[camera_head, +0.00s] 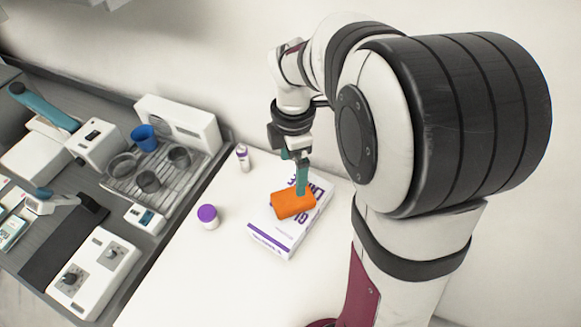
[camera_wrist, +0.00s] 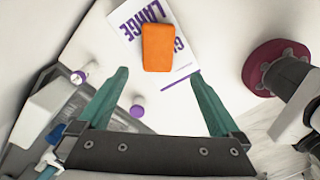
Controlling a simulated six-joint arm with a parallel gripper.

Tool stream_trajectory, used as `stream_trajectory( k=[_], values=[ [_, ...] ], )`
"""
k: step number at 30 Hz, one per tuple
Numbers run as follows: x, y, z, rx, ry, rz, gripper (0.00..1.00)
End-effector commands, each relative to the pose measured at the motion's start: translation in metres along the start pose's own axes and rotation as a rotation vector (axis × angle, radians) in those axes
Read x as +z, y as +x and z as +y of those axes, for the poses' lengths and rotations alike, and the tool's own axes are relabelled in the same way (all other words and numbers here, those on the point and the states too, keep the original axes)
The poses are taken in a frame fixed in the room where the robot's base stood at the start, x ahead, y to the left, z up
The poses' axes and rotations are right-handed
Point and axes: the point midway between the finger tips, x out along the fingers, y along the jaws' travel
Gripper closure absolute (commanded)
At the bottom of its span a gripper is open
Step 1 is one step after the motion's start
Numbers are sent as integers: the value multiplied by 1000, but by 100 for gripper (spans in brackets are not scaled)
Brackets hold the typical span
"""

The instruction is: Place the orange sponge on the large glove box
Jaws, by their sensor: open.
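The orange sponge (camera_head: 292,204) lies on top of the large glove box (camera_head: 279,240), a white box with purple lettering, on the white table. In the wrist view the sponge (camera_wrist: 158,48) sits over the middle of the glove box (camera_wrist: 124,37), covering part of its print. My gripper (camera_head: 302,186) is just above the sponge in the head view. In the wrist view its two teal fingers (camera_wrist: 160,72) are spread wide, with nothing held between them. The sponge lies beyond the fingertips there. Whether a fingertip touches the sponge is hard to tell.
A purple-lidded jar (camera_head: 208,217) and a small white bottle (camera_head: 243,157) stand left of the box. Further left are a rack with grey cups (camera_head: 148,180), a blue cup (camera_head: 144,137) and several white devices. The table's front area is clear.

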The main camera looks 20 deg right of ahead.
Motion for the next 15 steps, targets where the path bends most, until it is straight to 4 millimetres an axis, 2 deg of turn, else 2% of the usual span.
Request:
stream_trajectory(
  k=[2,5,6,9,12,15],
  values=[
    [-11,-14,-21,3,198,15,0],
    [-33,-32,-74,-18,697,49,0],
    [-42,-36,-98,-36,916,63,0],
    [-60,-38,-150,-89,1411,80,0],
    [-70,-34,-186,-139,1769,82,0],
    [-74,-30,-204,-169,1956,74,0]
  ],
)
